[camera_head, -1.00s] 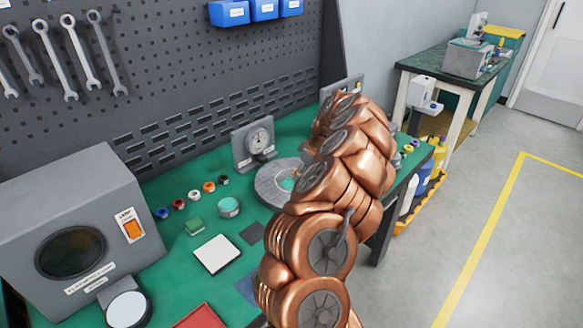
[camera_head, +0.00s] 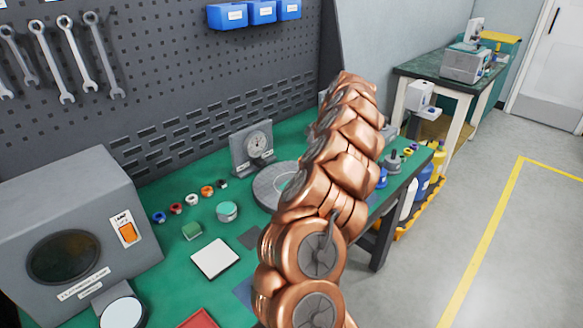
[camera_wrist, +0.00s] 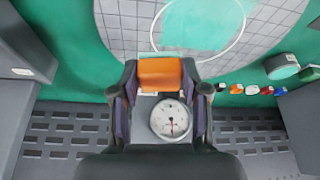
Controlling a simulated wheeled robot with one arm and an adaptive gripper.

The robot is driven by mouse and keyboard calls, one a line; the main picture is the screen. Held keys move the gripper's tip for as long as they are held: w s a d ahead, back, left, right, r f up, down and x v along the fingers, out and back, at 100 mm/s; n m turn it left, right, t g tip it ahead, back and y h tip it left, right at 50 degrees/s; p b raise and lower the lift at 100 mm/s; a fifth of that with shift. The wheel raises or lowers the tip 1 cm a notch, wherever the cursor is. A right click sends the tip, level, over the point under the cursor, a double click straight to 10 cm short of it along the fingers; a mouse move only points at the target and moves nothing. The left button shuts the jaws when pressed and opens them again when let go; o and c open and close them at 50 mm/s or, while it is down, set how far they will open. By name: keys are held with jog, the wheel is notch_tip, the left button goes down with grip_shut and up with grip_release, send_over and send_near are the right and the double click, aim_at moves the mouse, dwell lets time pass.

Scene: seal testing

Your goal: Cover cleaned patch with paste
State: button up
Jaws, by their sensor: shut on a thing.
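My gripper (camera_wrist: 160,92) shows in the wrist view, shut on an orange-handled tool (camera_wrist: 160,74) with a pale edge at its far side. In the head view my copper arm hides the gripper and tool. A round grey gridded plate (camera_head: 265,186) lies on the bench, partly behind my arm. In the wrist view the plate (camera_wrist: 118,24) lies just beyond the tool. A white ring on it encloses a teal patch (camera_wrist: 195,25); I cannot tell whether the tool touches it. A teal-topped jar (camera_head: 227,211) stands left of the plate and also shows in the wrist view (camera_wrist: 281,67).
A dial gauge on a grey stand (camera_head: 252,147) stands behind the plate, close to my gripper. Small coloured rings (camera_head: 191,199), a green block (camera_head: 192,231), a white tile (camera_head: 215,259) and a grey lamp box (camera_head: 75,235) are on the left. The slotted pegboard (camera_head: 180,90) rises behind.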

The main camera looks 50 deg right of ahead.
jog(key=shift+r, duration=1.5)
